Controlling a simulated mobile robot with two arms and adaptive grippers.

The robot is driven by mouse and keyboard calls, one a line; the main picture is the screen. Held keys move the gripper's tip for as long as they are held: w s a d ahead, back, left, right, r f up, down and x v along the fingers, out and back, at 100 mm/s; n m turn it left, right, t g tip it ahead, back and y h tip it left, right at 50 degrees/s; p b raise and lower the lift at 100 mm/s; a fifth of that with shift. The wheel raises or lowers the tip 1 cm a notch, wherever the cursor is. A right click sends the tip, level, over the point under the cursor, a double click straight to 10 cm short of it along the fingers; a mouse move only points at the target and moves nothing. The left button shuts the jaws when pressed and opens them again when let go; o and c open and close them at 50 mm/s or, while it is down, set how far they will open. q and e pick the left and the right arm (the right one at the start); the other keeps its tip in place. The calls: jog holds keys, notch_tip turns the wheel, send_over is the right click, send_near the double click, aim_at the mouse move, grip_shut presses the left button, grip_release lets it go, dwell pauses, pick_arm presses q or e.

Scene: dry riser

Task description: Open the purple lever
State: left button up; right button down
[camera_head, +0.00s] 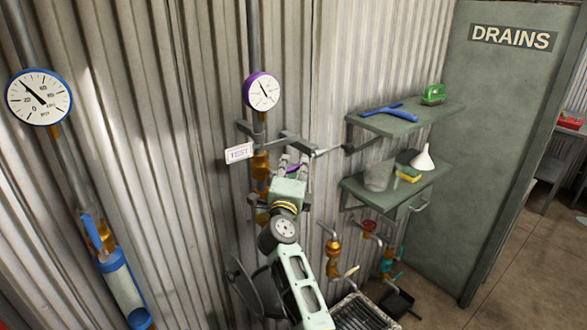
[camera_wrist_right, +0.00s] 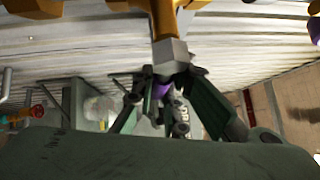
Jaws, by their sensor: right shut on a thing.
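The purple lever (camera_head: 292,170) shows as a small patch of purple beside the brass valve on the pipe under the purple-rimmed gauge (camera_head: 262,91). My right gripper (camera_head: 291,163) reaches up to the valve and is shut on the lever, covering most of it. In the right wrist view the lever (camera_wrist_right: 160,91) shows as a purple bit between the dark fingers of the right gripper (camera_wrist_right: 165,84), below a grey fitting and brass pipe. The lever's exact angle is hard to tell. My left gripper is not in view.
A white TEST tag (camera_head: 239,153) hangs left of the valve. Two shelves stand right, the upper with a blue tool (camera_head: 389,112), the lower with a white funnel (camera_head: 423,158). A blue-rimmed gauge (camera_head: 38,97) is far left. More valves (camera_head: 333,247) sit low.

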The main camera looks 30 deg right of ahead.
jog(key=shift+b, duration=0.35)
jog(key=shift+r+n+t+h+b, duration=0.3)
jog(key=shift+n+t+b, duration=0.3)
jog(key=shift+n+b, duration=0.15)
jog(key=a+r+n+t+y+b, duration=0.1)
jog(key=n+t+y+b, duration=0.2)
jog(key=n+b, duration=0.2)
jog(key=a+r+n+t+y+b, duration=0.1)
jog(key=r+n+t+y+b, duration=0.1)
jog(key=n+t+y+b, duration=0.1)
jog(key=a+r+n+t+y+b, duration=0.1)
jog(key=n+t+y+b, duration=0.2)
jog(key=n+b, duration=0.4)
jog(key=shift+s+a+r+n+t+b, duration=0.1)
jog(key=shift+a+r+n+t+b, duration=0.2)
jog(key=shift+n, duration=0.4)
jog(key=shift+s+a+n+t, duration=0.1)
jog(key=shift+n+t, duration=0.3)
jog(key=shift+n, duration=0.25)
jog(key=n+y, duration=0.1)
jog(key=y+b, duration=0.1)
jog(key=n+y, duration=0.1)
jog(key=shift+a+r+n+t, duration=0.3)
jog(key=shift+a, duration=0.05)
jog(key=shift+w, duration=0.1)
jog(key=c, duration=1.8)
grip_release()
jog(key=shift+a+r, duration=0.1)
jog(key=shift+o, duration=0.2)
